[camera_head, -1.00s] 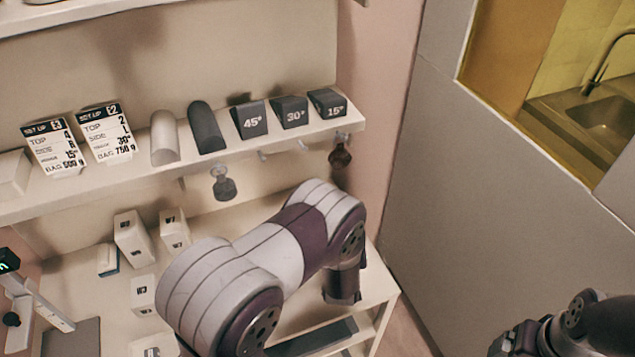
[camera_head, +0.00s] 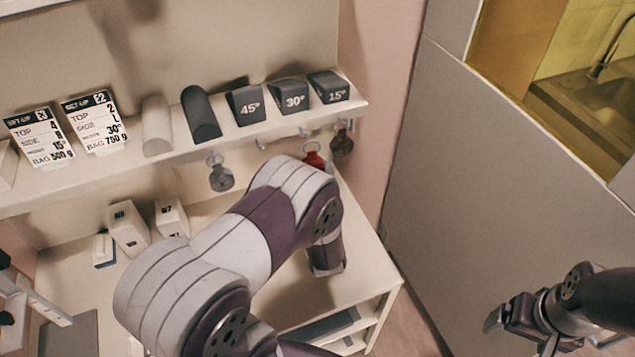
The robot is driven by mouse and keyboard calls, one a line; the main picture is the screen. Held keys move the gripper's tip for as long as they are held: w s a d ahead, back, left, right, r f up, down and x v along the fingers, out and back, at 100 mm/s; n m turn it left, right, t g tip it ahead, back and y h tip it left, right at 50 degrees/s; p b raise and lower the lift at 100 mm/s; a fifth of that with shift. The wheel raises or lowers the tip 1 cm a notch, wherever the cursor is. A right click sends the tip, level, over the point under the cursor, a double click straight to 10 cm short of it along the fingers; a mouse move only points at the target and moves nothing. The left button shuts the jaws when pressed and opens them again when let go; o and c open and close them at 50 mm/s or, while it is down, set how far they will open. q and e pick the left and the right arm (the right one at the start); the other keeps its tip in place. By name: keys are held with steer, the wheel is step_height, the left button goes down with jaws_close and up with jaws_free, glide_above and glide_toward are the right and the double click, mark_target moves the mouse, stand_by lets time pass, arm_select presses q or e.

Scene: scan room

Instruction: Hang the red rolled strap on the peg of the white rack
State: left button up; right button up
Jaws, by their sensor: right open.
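The red rolled strap (camera_head: 315,158) shows below the right part of the white rack's shelf edge (camera_head: 280,134). A loop at its top is close under a peg and it appears to hang there; my arm hides its lower part, and I cannot clearly see the contact. A grey rolled strap (camera_head: 220,177) and a dark brown one (camera_head: 342,143) hang from pegs to either side. My right gripper (camera_head: 520,326) is open and empty at the lower right, well away from the rack. My left arm crosses the middle; its gripper is not visible.
Wedges marked 45° (camera_head: 246,105), 30° (camera_head: 290,95) and 15° (camera_head: 328,87), two bolsters and set-up cards stand on the shelf. White boxes (camera_head: 128,228) stand on the lower counter (camera_head: 365,270). A grey wall is at right.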

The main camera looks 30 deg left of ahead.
arm_select(q)
steer(key=shift+w+a+f+b, duration=0.1)
steer(key=shift+w+a+b, duration=0.25)
steer(key=shift+w+a, duration=0.35)
steer(key=shift+w+a+f+b, duration=0.35)
steer(key=shift+w+a+b, duration=0.3)
steer(key=shift+a, duration=0.1)
steer(key=shift+w+a+f+b, duration=0.3)
steer(key=shift+w+a+b, duration=0.25)
steer(key=shift+a+b, duration=0.15)
steer(key=o, duration=1.1)
steer(key=shift+o, duration=0.2)
